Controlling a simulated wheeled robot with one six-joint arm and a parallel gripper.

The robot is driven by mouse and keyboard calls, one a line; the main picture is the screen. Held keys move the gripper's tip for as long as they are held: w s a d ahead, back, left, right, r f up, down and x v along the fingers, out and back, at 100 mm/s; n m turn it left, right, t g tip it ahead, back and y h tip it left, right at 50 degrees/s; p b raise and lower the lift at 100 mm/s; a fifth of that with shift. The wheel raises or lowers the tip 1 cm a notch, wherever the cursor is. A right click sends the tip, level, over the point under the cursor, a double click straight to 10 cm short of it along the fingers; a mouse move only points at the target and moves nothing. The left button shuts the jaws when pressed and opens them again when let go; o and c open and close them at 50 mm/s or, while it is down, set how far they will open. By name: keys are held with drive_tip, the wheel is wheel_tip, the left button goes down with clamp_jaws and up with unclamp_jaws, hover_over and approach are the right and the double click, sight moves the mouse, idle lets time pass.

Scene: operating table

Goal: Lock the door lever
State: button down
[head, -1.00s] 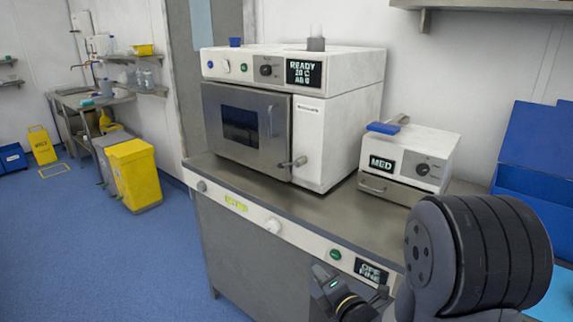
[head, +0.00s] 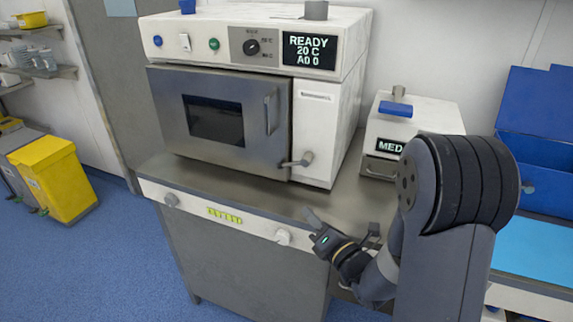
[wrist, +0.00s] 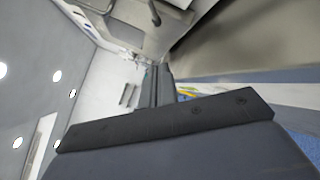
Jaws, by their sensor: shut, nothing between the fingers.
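The white bench-top oven (head: 325,125) has a steel door (head: 165,110) with a dark window, and the door looks closed. The door lever (head: 297,161) is a metal bar at the door's lower right corner, lying roughly level with its knob at the right end. My gripper (head: 314,218) is shut and empty, in front of the bench edge. In the head view it is below and slightly right of the lever, apart from it. In the wrist view my gripper fingers (wrist: 158,82) point up the picture, and a metal bar shows above them, which I cannot identify for sure.
The steel bench (head: 245,187) has a white front rail with a knob (head: 283,237). A smaller white unit (head: 375,135) stands right of the oven, partly behind my arm. Blue bins (head: 535,130) are at the right. A yellow bin (head: 58,180) stands at the left.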

drive_tip(key=p, duration=0.4)
approach(279, 168)
drive_tip(key=a, duration=0.1)
drive_tip(key=w+a+f, duration=0.1)
drive_tip(key=a, duration=0.1)
drive_tip(key=shift+w, duration=0.15)
drive_tip(key=shift+w+d+r+p, duration=0.1)
drive_tip(key=shift+w+r+p, duration=0.2)
drive_tip(key=shift+w, duration=0.25)
drive_tip(key=shift+w+d+r+p, duration=0.1)
drive_tip(key=shift+w+r+p, duration=0.2)
drive_tip(key=shift+w, duration=0.25)
drive_tip(key=shift+w+d+r, duration=0.1)
drive_tip(key=shift+w+r, duration=0.15)
drive_tip(key=shift+w, duration=0.35)
drive_tip(key=shift+f+t+b, duration=0.25)
drive_tip(key=shift+t+b, duration=0.05)
drive_tip(key=shift+b, duration=0.9)
